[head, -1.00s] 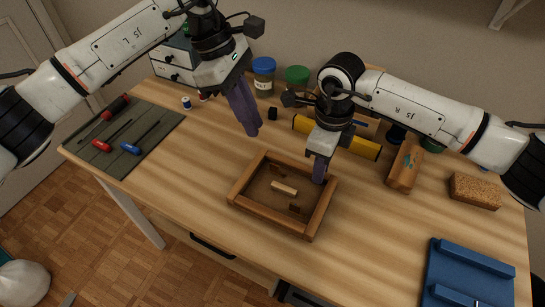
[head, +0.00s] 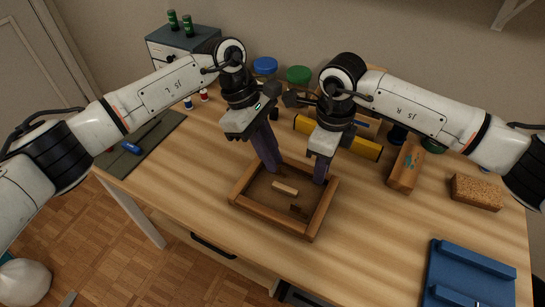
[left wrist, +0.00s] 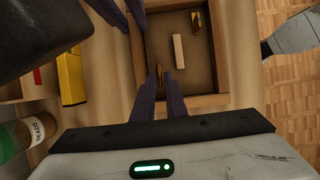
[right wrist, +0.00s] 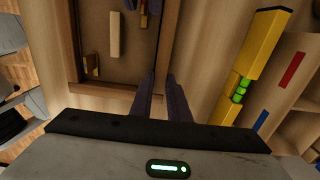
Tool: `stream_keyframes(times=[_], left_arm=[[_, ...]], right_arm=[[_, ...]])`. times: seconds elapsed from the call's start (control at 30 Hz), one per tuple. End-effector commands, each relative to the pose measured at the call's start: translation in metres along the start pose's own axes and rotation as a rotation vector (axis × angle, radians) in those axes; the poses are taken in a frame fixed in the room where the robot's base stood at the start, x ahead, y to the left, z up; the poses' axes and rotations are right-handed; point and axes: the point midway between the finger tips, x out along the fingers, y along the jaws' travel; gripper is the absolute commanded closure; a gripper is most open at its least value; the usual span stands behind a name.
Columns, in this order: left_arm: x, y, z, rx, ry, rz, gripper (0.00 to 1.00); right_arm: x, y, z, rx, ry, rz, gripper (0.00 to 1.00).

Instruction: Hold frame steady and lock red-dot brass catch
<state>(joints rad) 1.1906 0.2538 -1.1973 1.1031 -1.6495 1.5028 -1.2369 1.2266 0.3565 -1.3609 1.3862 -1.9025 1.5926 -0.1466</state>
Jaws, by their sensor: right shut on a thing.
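The wooden frame (head: 268,214) lies flat on the desk with a pale wood strip (head: 285,188) inside. One brass catch (head: 298,210) is at its near-right inside. Another brass catch (left wrist: 160,70) sits at the opposite rail, right at my left gripper's fingertips (left wrist: 163,78). No red dot is discernible on either catch. My left gripper (head: 274,170) points down at the far-left rail, its fingers slightly apart, with that catch between or just beyond the tips.
A yellow spirit level (head: 355,146) lies behind the right gripper. A wooden block (head: 405,168), a cork-like block (head: 476,192) and a blue tray (head: 465,268) are to the right. A dark mat (head: 150,150) lies left. The desk in front of the frame is clear.

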Motion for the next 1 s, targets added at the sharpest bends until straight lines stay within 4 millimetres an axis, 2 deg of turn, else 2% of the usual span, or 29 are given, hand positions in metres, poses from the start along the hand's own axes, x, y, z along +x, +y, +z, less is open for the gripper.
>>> stream_keyframes(times=[0.13, 0.4, 0.47, 0.5, 1.0], left_arm=[[0.0084, -0.0004, 0.0001, 0.001, 0.001, -0.001, 0.88], [0.0092, -0.0002, 0.0, 0.001, 0.001, 0.0, 0.88], [0.0092, -0.0002, 0.0, 0.001, 0.001, 0.0, 0.98], [0.0091, -0.0003, 0.0, 0.001, 0.001, 0.0, 1.0], [0.009, -0.0012, -0.0004, -0.075, 0.003, 0.031, 1.0]], right_arm=[[-0.0009, -0.0002, 0.0005, 0.0, -0.002, -0.001, 1.0], [-0.0009, -0.0002, 0.0005, 0.0, -0.002, -0.001, 1.0], [-0.0009, -0.0002, 0.0005, 0.0, -0.002, -0.001, 1.0], [-0.0009, -0.0002, 0.0005, 0.0, -0.002, -0.001, 1.0], [-0.0009, -0.0002, 0.0005, 0.0, -0.002, -0.001, 1.0]])
